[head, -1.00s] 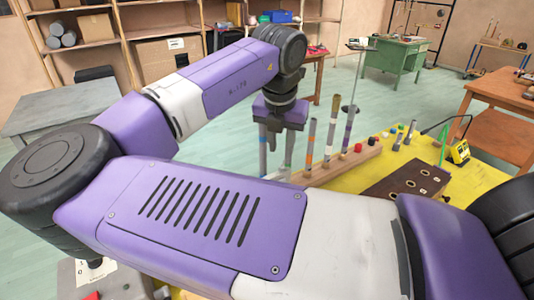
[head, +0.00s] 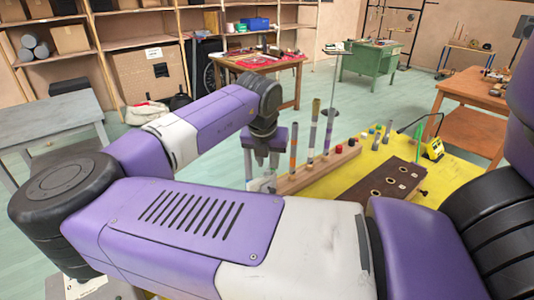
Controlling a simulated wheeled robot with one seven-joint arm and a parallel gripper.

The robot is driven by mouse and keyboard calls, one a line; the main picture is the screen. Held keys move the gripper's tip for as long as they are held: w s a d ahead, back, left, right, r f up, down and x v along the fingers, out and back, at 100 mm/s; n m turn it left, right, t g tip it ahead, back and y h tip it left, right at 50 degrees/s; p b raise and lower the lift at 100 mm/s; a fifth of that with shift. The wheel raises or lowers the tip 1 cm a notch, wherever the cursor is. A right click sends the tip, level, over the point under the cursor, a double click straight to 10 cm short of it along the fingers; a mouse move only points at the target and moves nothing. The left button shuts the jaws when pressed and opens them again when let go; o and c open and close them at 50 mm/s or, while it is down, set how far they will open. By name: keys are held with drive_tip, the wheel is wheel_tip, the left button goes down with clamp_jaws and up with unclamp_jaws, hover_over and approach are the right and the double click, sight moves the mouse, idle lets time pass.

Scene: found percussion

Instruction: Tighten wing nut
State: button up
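My gripper (head: 261,172) hangs pointing down, left of the middle in the head view, with its two grey fingers apart. I see nothing clearly held between them. It is close to the left end of a wooden rail (head: 322,171), which carries several upright striped rods (head: 312,128) and small coloured knobs. I cannot tell whether the fingers touch anything. A dark brown board (head: 372,197) with several pale rings lies right of the rail on a yellow tabletop (head: 395,157). I cannot make out a wing nut; it is too small or hidden.
My arm covers the foreground. Open floor lies between.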

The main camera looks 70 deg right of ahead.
drive_tip(key=shift+d+f, duration=0.1)
drive_tip(key=shift+f, duration=0.1)
clamp_jaws()
drive_tip(key=shift+o, duration=0.6)
unclamp_jaws()
